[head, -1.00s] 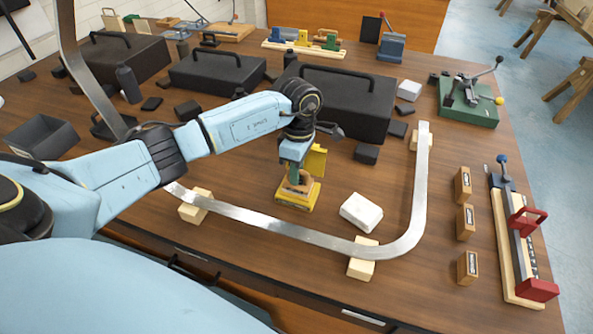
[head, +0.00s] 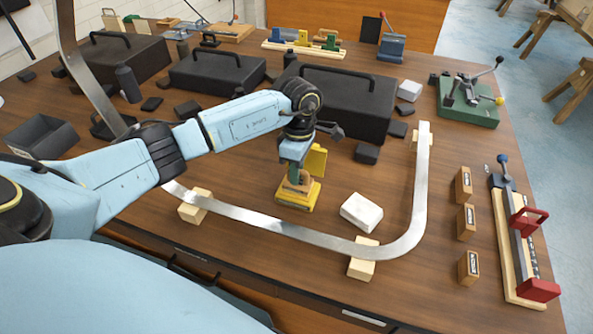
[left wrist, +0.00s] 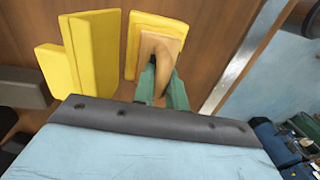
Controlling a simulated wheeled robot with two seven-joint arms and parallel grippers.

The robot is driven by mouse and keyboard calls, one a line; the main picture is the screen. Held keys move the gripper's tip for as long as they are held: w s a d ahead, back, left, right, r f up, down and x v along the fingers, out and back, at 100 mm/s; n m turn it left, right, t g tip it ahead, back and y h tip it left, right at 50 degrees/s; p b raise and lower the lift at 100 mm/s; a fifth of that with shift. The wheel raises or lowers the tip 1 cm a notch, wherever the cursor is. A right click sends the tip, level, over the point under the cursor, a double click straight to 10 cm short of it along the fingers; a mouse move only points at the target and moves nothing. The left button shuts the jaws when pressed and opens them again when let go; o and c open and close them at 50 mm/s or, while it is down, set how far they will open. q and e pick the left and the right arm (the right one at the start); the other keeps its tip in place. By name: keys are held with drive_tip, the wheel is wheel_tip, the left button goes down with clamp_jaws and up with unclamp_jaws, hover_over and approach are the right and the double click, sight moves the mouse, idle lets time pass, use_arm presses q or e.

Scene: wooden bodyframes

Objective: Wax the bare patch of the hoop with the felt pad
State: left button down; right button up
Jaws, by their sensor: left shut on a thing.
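The hoop (head: 300,233) is a flat, bent metal strip lying on pale wooden blocks, its right end curving up and away. I cannot make out its bare patch clearly. A yellow tin (head: 298,203) stands inside the curve, with a yellow lid (head: 316,160) upright behind it. My left gripper (head: 297,178) is over the tin, its green fingers shut on the wooden handle of the felt pad. The handle (left wrist: 162,48) shows between the fingers in the left wrist view. The pad's felt underside is hidden, and the pad appears to sit on the tin. My right gripper is out of view.
A white block (head: 361,212) lies right of the tin, close to the hoop. Black cases (head: 350,100) stand behind. Small wooden blocks (head: 466,222) and a red-handled fixture (head: 520,240) are at the right. The tabletop between tin and hoop's right arm is partly clear.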

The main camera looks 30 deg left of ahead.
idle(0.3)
use_arm(q)
drive_tip(key=shift+r+p, duration=2.2)
drive_tip(key=shift+r, duration=1.3)
drive_tip(key=shift+d+m+b, duration=0.25)
drive_tip(key=shift+m+b, duration=0.05)
drive_tip(key=s+d+m+t+y+b, duration=0.1)
drive_tip(key=d+m+b, duration=0.3)
drive_tip(key=m, duration=0.6)
drive_tip(key=s+d+f+m+y+b, duration=0.1)
drive_tip(key=s+d+m+b, duration=0.3)
drive_tip(key=m, duration=0.6)
drive_tip(key=shift+d+t+b, duration=0.4)
drive_tip(key=shift+b, duration=0.7)
drive_tip(key=shift+a+f, duration=0.1)
